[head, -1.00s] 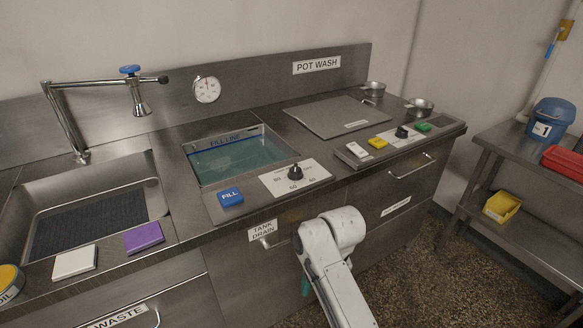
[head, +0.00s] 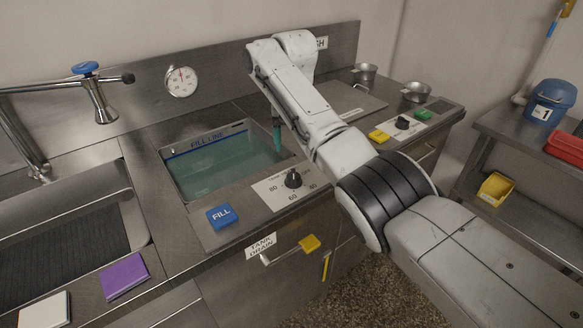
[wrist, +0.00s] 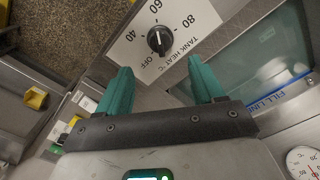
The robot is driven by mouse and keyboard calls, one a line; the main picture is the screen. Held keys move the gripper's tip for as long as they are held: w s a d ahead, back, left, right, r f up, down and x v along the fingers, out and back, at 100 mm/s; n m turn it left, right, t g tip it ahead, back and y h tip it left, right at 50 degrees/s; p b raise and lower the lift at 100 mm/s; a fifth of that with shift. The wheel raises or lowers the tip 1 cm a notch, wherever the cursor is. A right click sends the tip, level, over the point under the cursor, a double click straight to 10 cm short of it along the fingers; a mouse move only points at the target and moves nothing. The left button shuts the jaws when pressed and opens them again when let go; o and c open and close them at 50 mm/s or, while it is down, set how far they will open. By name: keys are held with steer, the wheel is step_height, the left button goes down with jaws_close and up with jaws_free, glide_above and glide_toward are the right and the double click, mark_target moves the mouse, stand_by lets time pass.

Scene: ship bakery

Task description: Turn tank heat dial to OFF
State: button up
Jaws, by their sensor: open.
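The tank heat dial is a black knob (head: 293,179) on a white plate (head: 268,194) at the counter's front, beside the water tank (head: 225,165). In the wrist view the knob (wrist: 159,41) lies just beyond my fingertips, with OFF printed on the finger side and 60 opposite. A white line crosses the knob along the 60–OFF direction; which end is the pointer I cannot tell. My gripper (wrist: 160,76) is open, its two teal fingers apart, empty and not touching the knob. In the head view only a teal finger (head: 277,135) shows above and behind the dial.
A blue FILL button (head: 222,216) sits left of the dial plate. The TANK DRAIN handle (head: 280,256) is on the front below. A second black knob (head: 403,123) stands between yellow and green blocks at right. A faucet (head: 98,95) overhangs the left sink.

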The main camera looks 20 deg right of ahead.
mark_target(294, 174)
step_height(294, 174, down, 10)
stand_by(0.4)
steer(key=c, duration=1)
